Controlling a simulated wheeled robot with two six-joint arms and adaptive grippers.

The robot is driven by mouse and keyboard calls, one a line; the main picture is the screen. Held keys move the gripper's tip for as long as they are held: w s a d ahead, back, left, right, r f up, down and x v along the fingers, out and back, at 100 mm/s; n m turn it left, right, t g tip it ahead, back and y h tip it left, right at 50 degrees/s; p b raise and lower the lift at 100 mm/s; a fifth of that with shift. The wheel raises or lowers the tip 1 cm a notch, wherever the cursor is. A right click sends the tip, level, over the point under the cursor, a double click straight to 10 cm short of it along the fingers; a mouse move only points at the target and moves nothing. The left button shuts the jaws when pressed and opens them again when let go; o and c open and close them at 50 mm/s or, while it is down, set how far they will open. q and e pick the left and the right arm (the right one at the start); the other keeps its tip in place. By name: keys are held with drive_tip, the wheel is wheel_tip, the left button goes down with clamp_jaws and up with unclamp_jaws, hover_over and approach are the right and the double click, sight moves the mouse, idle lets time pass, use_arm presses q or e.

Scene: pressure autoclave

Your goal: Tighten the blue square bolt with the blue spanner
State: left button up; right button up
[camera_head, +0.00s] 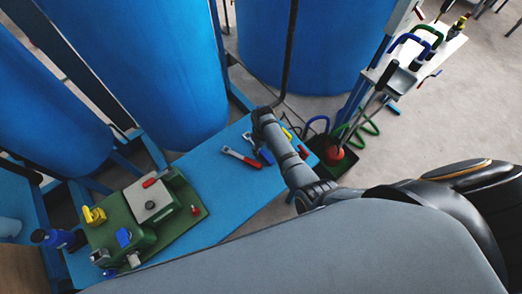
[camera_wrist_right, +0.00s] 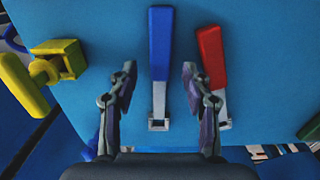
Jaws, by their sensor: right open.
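The blue spanner (camera_wrist_right: 160,50) lies flat on the blue table, its blue handle pointing up in the right wrist view and its grey jaw end towards me. In the head view its blue handle (camera_head: 265,156) shows beside my right arm. My right gripper (camera_wrist_right: 157,82) is open, with one finger on each side of the spanner, apart from it. In the head view my arm mostly hides this gripper. A small blue square piece (camera_head: 124,237), which looks like the bolt, sits on the green fixture (camera_head: 196,190) at the left. My left gripper is not in view.
A red-handled spanner (camera_wrist_right: 211,58) lies close to the right finger. A yellow tool (camera_wrist_right: 58,62) lies to the left in the wrist view. The blue table (camera_head: 222,192) is bare between spanners and fixture. Large blue tanks (camera_head: 145,65) stand behind it.

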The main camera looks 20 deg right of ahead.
sight(263, 152)
drive_tip(key=shift+f, duration=0.5)
clamp_jaws()
wheel_tip(263, 152, up, 10)
idle(0.4)
idle(0.3)
